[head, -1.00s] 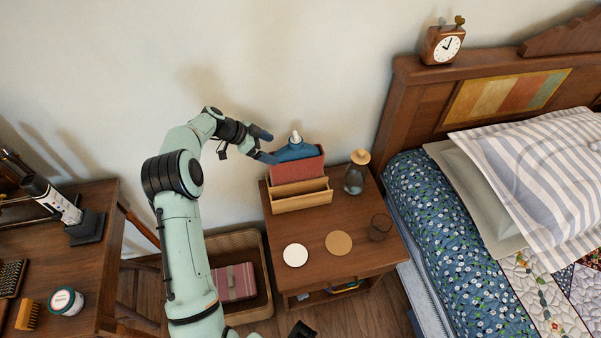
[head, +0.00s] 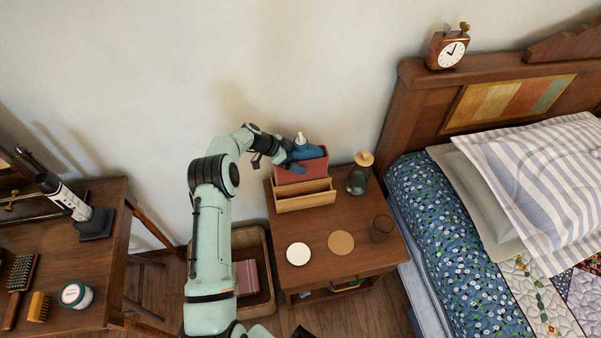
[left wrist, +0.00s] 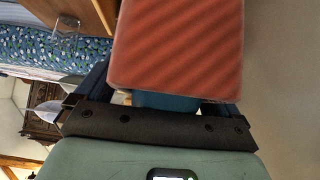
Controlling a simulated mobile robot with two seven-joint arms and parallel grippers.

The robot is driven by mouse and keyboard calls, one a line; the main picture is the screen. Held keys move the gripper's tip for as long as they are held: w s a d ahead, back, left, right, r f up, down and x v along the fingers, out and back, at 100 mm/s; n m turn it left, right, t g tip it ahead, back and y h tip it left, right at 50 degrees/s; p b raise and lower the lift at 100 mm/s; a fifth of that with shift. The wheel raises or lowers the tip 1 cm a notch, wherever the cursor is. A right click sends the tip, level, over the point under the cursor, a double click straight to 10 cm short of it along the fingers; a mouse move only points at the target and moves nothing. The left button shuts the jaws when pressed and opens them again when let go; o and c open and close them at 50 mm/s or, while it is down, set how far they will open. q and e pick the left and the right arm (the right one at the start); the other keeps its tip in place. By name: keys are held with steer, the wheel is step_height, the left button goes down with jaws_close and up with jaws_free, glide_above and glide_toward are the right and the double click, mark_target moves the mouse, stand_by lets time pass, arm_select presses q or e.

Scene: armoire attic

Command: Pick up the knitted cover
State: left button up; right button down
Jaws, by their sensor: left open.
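The knitted cover (head: 311,169) appears to be the red, ribbed piece standing upright at the back of the nightstand. A blue bottle with a white neck (head: 302,147) sticks out of its top. In the left wrist view the red ribbed face (left wrist: 178,45) fills the middle, with a blue strip (left wrist: 165,102) of the bottle below it. My left gripper (head: 287,155) is open at the left upper side of the bottle and cover. In the wrist view its fingers lie on either side of them; contact cannot be told. My right gripper is not in view.
A wooden holder (head: 305,199) stands right in front of the cover. The nightstand (head: 319,222) also holds a stoppered glass bottle (head: 358,181), a tumbler (head: 381,229), a white disc (head: 298,253) and a cork coaster (head: 341,242). The bed is to the right, the wall behind.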

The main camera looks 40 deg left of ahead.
arm_select(q)
steer(key=shift+c, duration=0.4)
steer(key=c, duration=1.5)
steer(key=shift+w+r, duration=0.15)
steer(key=shift+r, duration=0.1)
steer(key=shift+c, duration=0.3)
